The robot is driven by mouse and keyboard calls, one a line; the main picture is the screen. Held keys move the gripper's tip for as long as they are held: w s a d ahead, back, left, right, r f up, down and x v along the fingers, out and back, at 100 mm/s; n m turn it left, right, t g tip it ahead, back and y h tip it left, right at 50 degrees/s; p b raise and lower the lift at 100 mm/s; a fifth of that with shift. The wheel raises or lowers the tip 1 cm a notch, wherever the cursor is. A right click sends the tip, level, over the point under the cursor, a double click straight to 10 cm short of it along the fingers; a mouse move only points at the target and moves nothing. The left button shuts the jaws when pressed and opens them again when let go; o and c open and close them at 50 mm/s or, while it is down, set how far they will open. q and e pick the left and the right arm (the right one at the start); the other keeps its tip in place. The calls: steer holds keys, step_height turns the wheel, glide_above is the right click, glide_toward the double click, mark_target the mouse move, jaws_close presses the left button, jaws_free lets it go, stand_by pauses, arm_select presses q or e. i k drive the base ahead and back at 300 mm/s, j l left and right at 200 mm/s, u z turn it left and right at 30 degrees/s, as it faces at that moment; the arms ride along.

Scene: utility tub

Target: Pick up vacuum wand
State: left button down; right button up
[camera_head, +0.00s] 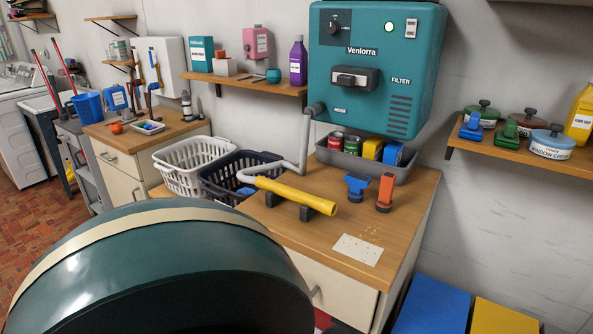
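The vacuum wand (295,196) is a yellow tube lying across two black rests (317,206) on the wooden counter (310,240). It slants from upper left to lower right, with its right end free. A grey hose (304,145) runs from the teal wall unit (377,65) marked Venlorra down to the wand's left end. Neither of my grippers is in view, and nothing is touching the wand.
A dark basket (232,183) and a white basket (180,163) stand left of the wand. A blue tool (357,184) and an orange tool (386,190) stand to its right. A grey bin (402,174) sits behind. A large rounded dark green shape blocks the lower left.

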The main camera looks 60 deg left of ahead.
mark_target(327, 206)
steer(key=k+u, duration=0.1)
steer(key=u, duration=1.85)
steer(key=i+j+z, duration=0.1)
steer(key=z, duration=0.3)
steer(key=j+z, duration=0.55)
steer(key=z, duration=0.3)
steer(key=i, duration=0.05)
